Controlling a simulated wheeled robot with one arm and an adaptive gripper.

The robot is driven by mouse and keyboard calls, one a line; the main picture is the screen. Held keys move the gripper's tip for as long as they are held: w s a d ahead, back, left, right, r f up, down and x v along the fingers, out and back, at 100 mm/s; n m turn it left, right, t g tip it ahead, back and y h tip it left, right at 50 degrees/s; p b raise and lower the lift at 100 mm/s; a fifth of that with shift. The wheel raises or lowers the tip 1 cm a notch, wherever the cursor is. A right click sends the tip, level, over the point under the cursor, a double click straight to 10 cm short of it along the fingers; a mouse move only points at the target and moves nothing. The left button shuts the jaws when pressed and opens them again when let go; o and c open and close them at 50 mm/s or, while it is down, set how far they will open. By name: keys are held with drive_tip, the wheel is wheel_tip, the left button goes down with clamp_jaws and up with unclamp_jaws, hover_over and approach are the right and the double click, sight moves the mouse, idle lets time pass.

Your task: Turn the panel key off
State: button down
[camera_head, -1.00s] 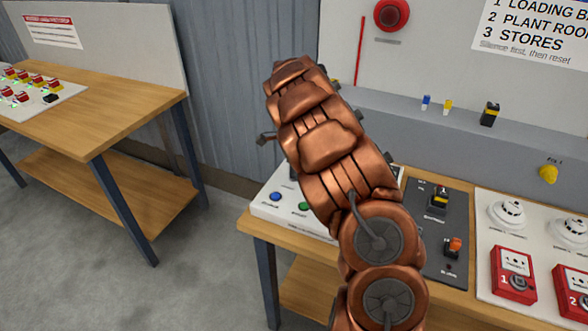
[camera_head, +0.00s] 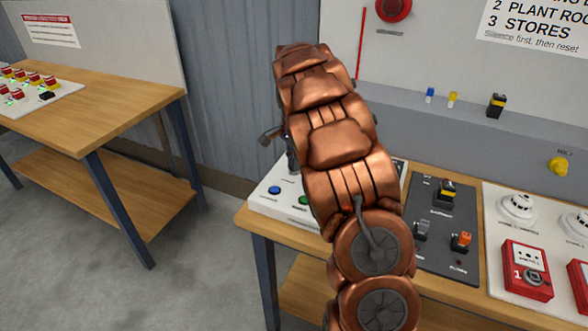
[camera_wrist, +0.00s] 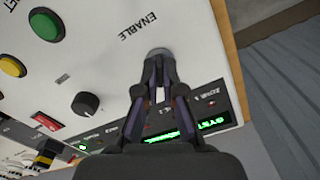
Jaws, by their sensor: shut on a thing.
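My gripper (camera_wrist: 160,68) shows in the wrist view, its dark fingers closed together at the panel next to the upside-down "ENABLE" label. Between the fingertips is a small grey rounded piece (camera_wrist: 159,52), which looks like the panel key; the fingers hide most of it, so its turn position cannot be told.
A dark switch panel (camera_head: 450,205) and a white board with detectors and red call points (camera_head: 526,270) lie right on the wooden bench. A grey ledge (camera_head: 400,107) runs behind. Another wooden table (camera_head: 130,115) stands left, with open floor between.

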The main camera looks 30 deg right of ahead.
drive_tip(key=n+b, duration=0.2)
drive_tip(key=n, duration=0.2)
drive_tip(key=shift+f+b, duration=0.15)
drive_tip(key=shift+b, duration=0.15)
drive_tip(key=shift+n+b, duration=0.4)
drive_tip(key=shift+n, duration=0.3)
drive_tip(key=c, duration=1.3)
unclamp_jaws()
drive_tip(key=shift+r, duration=0.3)
wheel_tip(320, 180, up, 12)
drive_tip(key=shift+f, duration=0.15)
